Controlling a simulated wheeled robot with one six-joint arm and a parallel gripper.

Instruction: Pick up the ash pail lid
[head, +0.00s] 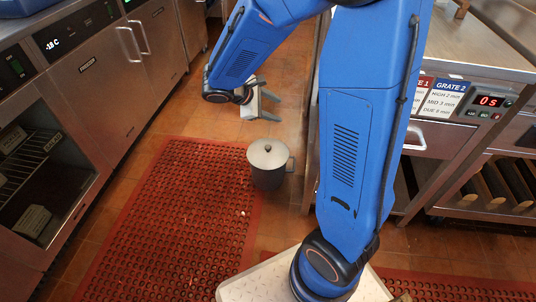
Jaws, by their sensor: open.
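The ash pail (267,176) is a dark grey bucket on the floor, at the right edge of the red mat. Its lid (268,154) is a round light grey disc with a small dark knob (267,147) in the middle, and it lies on top of the pail. A handle shows at the pail's right side. My gripper (274,106) is open and empty, with its two grey fingers apart and pointing right. It is beyond the pail in the picture and apart from the lid. My blue arm covers much of the area to the right.
A red perforated mat (170,215) covers the aisle floor. Steel fridge cabinets (110,70) line the left, with an open shelf (30,165) low down. A steel counter (470,40) with grate labels (443,97) and a display stands right, close to the pail.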

